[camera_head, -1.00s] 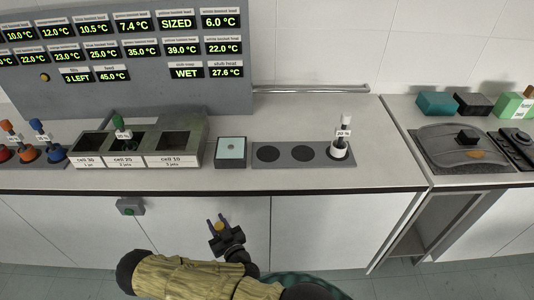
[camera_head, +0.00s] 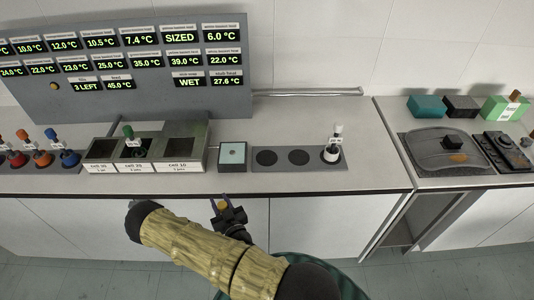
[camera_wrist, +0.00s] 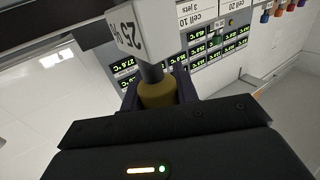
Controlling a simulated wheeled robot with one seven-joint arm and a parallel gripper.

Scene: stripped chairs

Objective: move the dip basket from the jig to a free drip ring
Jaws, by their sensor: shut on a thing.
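My gripper (camera_head: 222,207) is shut on the yellow handle of a dip basket (camera_wrist: 157,95), in front of the bench edge. In the wrist view, a grey stem and a white tag reading 25 % (camera_wrist: 138,30) extend beyond the handle; its far end is out of view. In the head view only a bit of yellow shows. A grey drip plate (camera_head: 257,168) has three round places: the left ring (camera_head: 267,158) and middle ring (camera_head: 298,157) are empty. The right one holds a white-topped basket (camera_head: 332,153). Left of the plate is a square box with a pale teal top (camera_head: 232,153), possibly the jig.
Left of the box is a row of cells (camera_head: 182,167), one holding a green-handled basket (camera_head: 129,133). Red, orange and blue baskets (camera_head: 62,148) stand further left. A panel of readouts (camera_head: 130,95) rises behind. Open bench lies right of the plate.

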